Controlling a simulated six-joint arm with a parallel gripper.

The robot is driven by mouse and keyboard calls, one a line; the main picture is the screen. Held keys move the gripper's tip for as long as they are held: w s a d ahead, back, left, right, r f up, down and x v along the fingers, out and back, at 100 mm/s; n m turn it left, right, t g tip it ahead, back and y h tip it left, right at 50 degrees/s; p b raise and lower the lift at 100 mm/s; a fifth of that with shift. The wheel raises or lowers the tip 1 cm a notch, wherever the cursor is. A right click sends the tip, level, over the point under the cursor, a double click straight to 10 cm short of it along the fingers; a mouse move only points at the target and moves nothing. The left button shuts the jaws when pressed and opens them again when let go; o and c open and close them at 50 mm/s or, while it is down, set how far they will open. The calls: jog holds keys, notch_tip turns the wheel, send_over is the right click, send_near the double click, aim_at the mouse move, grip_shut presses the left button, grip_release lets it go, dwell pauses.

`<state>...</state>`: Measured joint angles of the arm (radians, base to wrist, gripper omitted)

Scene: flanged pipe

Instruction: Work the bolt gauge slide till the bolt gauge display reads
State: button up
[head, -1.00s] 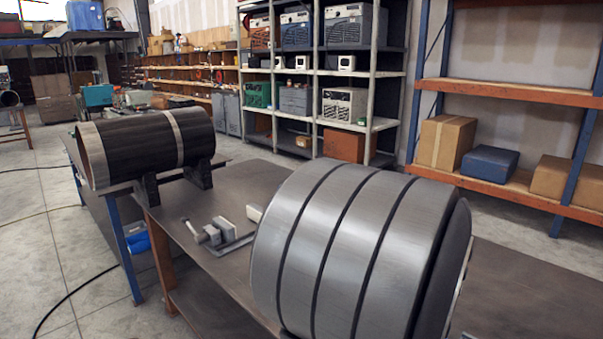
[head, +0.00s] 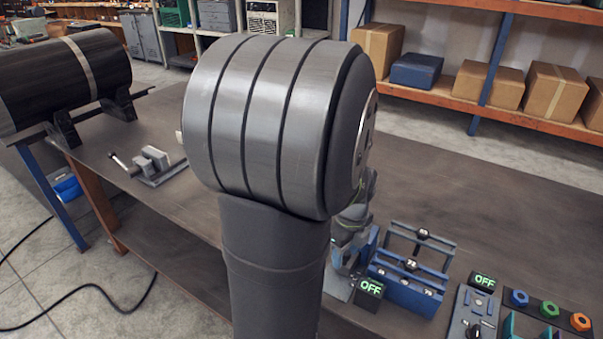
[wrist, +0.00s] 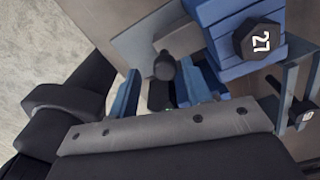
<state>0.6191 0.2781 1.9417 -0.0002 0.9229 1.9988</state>
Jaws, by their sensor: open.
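My gripper (wrist: 162,92) is open in the wrist view, its two blue fingers apart. A dark rounded knob (wrist: 164,66) on a grey plate shows beyond the gap between them; I cannot tell whether it is the gauge slide. In the head view my own arm hides much of the gripper, low over the table just left of the blue bolt rack (head: 408,291). A display (head: 370,287) beside the rack reads OFF. A second display (head: 483,280) above a grey panel (head: 470,312) also reads OFF. I cannot tell which one belongs to the bolt gauge.
A black hex bolt head marked 27 (wrist: 260,42) sits close to the gripper on a blue block. Coloured hex pieces (head: 549,309) stand at right. A small clamp (head: 150,165) and a dark pipe (head: 60,78) are at left. The table's back right is clear.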

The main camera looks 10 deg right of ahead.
notch_tip(320, 180, up, 17)
jog(key=f, duration=1.7)
jog(key=shift+w+d+f, duration=0.1)
jog(key=shift+w+d, duration=0.15)
jog(key=shift+w, duration=0.05)
jog(key=shift+c, duration=0.5)
